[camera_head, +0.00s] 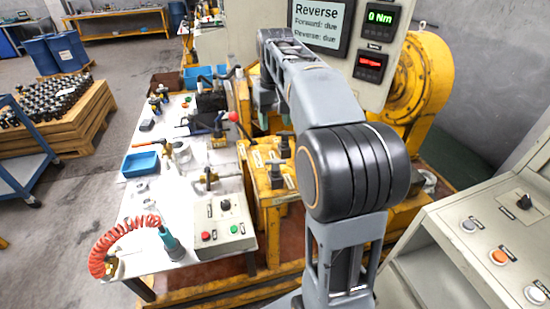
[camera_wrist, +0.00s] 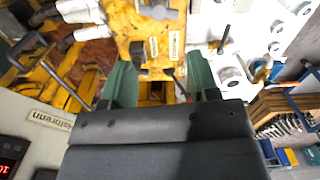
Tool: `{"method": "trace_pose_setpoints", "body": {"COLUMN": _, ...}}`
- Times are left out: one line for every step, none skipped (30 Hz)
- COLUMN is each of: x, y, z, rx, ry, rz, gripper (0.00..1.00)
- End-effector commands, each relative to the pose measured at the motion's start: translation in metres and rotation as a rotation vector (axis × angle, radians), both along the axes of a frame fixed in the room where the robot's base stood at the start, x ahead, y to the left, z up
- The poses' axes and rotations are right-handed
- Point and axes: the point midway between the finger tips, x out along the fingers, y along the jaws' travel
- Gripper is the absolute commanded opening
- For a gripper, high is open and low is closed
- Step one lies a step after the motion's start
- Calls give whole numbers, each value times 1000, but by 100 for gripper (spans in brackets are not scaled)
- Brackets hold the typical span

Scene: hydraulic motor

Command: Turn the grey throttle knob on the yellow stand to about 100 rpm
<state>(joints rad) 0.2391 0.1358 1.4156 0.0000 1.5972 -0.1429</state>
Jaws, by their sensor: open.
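The yellow stand (camera_head: 262,207) is right of the white table, with labels on its top. Two dark grey upright knobs or levers show there, a nearer one (camera_head: 276,176) and a farther one (camera_head: 284,148). I cannot tell which is the throttle knob, nor read its setting. My gripper (camera_head: 275,107) is above and beyond these knobs, partly hidden by my arm. In the wrist view its green fingers (camera_wrist: 160,78) are apart with nothing held between them. The yellow stand (camera_wrist: 128,22) lies beyond the fingertips there, with a grey fitting (camera_wrist: 155,12) near the top edge.
A white table (camera_head: 190,200) holds a control box (camera_head: 222,225), a red coiled hose (camera_head: 105,240) and tools. A red-ball lever (camera_head: 233,117) stands near the stand. The panel reads 0 Nm (camera_head: 380,17); its red display (camera_head: 370,66) is unreadable. A console (camera_head: 480,240) is at right.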

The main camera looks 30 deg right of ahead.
Motion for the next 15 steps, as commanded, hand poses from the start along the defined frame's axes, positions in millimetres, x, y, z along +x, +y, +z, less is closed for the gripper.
{"method": "trace_pose_setpoints", "body": {"x": 0, "y": 0, "z": -1, "rx": 1, "ry": 0, "rz": 131, "gripper": 55}}
{"method": "trace_pose_setpoints", "body": {"x": 0, "y": 0, "z": -1, "rx": 1, "ry": -1, "rz": 214, "gripper": 55}}
{"method": "trace_pose_setpoints", "body": {"x": 0, "y": 0, "z": -2, "rx": 2, "ry": -1, "rz": 322, "gripper": 55}}
{"method": "trace_pose_setpoints", "body": {"x": 0, "y": 0, "z": -2, "rx": 3, "ry": -2, "rz": 397, "gripper": 55}}
{"method": "trace_pose_setpoints", "body": {"x": 0, "y": 0, "z": -2, "rx": 2, "ry": -2, "rz": 470, "gripper": 55}}
{"method": "trace_pose_setpoints", "body": {"x": 1, "y": 0, "z": -3, "rx": 3, "ry": -3, "rz": 558, "gripper": 55}}
{"method": "trace_pose_setpoints", "body": {"x": 1, "y": 0, "z": -3, "rx": 3, "ry": -3, "rz": 619, "gripper": 55}}
{"method": "trace_pose_setpoints", "body": {"x": 1, "y": 0, "z": -3, "rx": 3, "ry": -4, "rz": 675, "gripper": 55}}
{"method": "trace_pose_setpoints", "body": {"x": 1, "y": 0, "z": -3, "rx": 3, "ry": -4, "rz": 743, "gripper": 55}}
{"method": "trace_pose_setpoints", "body": {"x": 1, "y": 0, "z": -3, "rx": 3, "ry": -5, "rz": 787, "gripper": 55}}
{"method": "trace_pose_setpoints", "body": {"x": 1, "y": 0, "z": -3, "rx": 2, "ry": -6, "rz": 828, "gripper": 55}}
{"method": "trace_pose_setpoints", "body": {"x": 1, "y": 0, "z": -3, "rx": 3, "ry": -6, "rz": 873, "gripper": 55}}
{"method": "trace_pose_setpoints", "body": {"x": 1, "y": 0, "z": -3, "rx": 2, "ry": -6, "rz": 902, "gripper": 55}}
{"method": "trace_pose_setpoints", "body": {"x": 1, "y": 0, "z": -3, "rx": 2, "ry": -7, "rz": 927, "gripper": 55}}
{"method": "trace_pose_setpoints", "body": {"x": 1, "y": 0, "z": -4, "rx": 2, "ry": -7, "rz": 954, "gripper": 55}}
